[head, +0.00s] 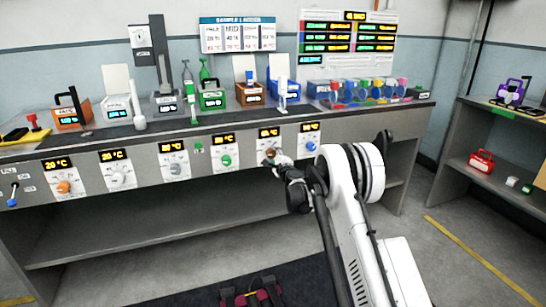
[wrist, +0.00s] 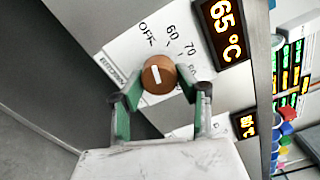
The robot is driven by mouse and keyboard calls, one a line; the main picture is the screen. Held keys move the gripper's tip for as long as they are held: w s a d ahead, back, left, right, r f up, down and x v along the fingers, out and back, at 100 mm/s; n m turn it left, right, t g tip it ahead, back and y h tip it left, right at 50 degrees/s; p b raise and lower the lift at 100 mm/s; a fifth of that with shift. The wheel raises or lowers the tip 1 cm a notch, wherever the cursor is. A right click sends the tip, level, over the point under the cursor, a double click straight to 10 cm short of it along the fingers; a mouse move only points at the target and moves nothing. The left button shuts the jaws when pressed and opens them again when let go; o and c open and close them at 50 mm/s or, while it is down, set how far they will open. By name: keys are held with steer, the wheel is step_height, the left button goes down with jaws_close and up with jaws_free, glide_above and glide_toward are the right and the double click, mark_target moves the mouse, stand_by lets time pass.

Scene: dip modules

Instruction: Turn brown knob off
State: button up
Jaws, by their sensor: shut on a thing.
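The brown knob (wrist: 158,76) is on a white dial plate in the wrist view, with a short white mark on its face. OFF, 60 and 70 are printed around it; I cannot tell exactly which the mark points to. The display (wrist: 222,28) beside it reads 65 °C. My gripper (wrist: 157,83) has its two green fingers on either side of the knob, shut on it. In the head view the brown knob (head: 270,152) is on the bench front, partly hidden by my gripper (head: 279,160).
Other dials line the bench front, including an orange knob (head: 64,187), a green knob (head: 226,160) and a blue knob (head: 311,146). Several coloured modules stand on the bench top above. A side shelf with a red case (head: 481,160) is at right.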

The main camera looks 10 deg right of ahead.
steer(key=shift+n, duration=0.6)
steer(key=o, duration=1.1)
steer(key=s, duration=0.4)
steer(key=s+d, duration=0.1)
steer(key=s, duration=0.3)
steer(key=s+d, duration=0.1)
steer(key=s, duration=0.3)
